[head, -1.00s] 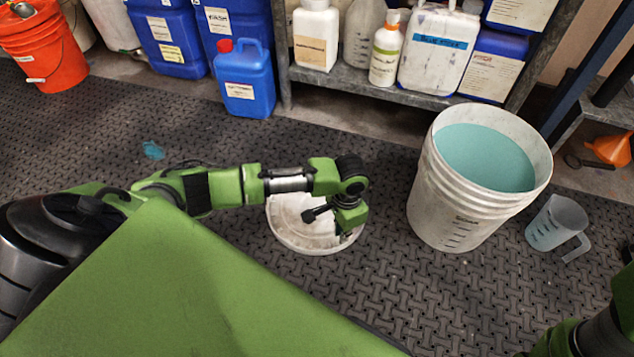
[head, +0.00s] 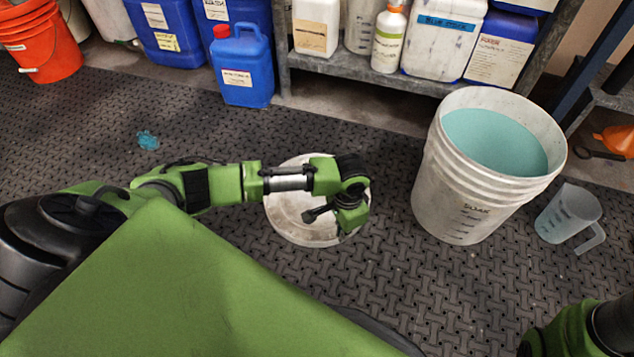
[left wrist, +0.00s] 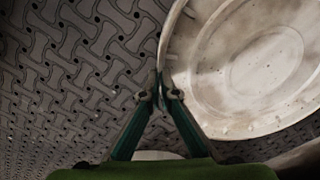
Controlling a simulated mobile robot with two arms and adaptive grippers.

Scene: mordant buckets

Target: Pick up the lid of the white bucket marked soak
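The round, stained white lid (head: 290,225) lies flat on the dark floor, left of the white bucket (head: 440,205). The bucket is marked SOAK, stands open and holds pale blue-green liquid. My left gripper (head: 345,222) is over the lid's right part in the head view; its fingertips are hard to make out there. In the left wrist view, the fingertips (left wrist: 162,90) are very close together at the edge of the lid (left wrist: 262,75). Whether they touch or grip the rim is unclear. Only part of my right arm shows at the bottom right; its gripper is out of view.
A clear jug (head: 568,213) stands right of the bucket. A blue canister (head: 243,80) stands by the low shelf (head: 350,68) with bottles. An orange bucket (head: 45,50) is at the far left. The patterned floor (head: 330,290) in front is free.

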